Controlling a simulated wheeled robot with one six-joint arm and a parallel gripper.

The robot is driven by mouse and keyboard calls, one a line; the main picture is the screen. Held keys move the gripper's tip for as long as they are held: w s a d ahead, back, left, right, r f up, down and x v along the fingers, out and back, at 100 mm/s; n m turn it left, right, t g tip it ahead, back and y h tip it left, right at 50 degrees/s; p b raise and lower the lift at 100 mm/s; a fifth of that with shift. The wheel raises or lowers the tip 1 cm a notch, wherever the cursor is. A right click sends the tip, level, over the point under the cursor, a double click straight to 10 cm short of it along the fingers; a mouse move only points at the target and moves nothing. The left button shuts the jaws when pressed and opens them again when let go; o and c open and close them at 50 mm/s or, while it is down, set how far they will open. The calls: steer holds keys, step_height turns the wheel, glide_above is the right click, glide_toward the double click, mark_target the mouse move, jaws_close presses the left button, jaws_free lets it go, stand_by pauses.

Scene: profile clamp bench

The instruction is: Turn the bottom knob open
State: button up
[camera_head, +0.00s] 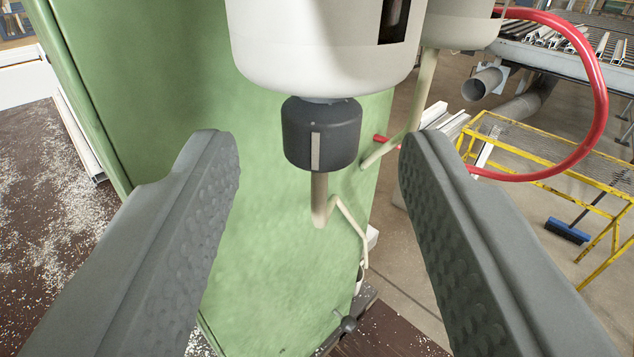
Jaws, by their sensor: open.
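The bottom knob (321,136) is a dark grey cylinder with a pale vertical stripe on its front. It sits under a white rounded housing (315,45) on the green machine panel. My gripper (318,160) is open, with one grey dimpled finger on the left of the knob and one on the right. The fingers look apart from the knob, with clear gaps on both sides. The picture does not show how far the knob is in depth from the fingertips.
The green panel (265,260) stands behind the knob. A second pale housing (462,28) with a beige tube and a red hose (602,100) is at the right. A yellow frame (540,150) and blue broom (567,231) stand farther back. White chips litter the brown surface (55,200) at left.

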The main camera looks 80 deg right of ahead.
steer(key=a, duration=0.3)
steer(key=shift+s+a, duration=0.1)
steer(key=shift+s, duration=0.1)
steer(key=n+t+y, duration=1)
steer(key=n+t, duration=0.1)
steer(key=t, duration=0.2)
glide_toward(354, 141)
steer(key=x, duration=1.1)
steer(key=shift+w, duration=0.15)
steer(key=c, duration=1)
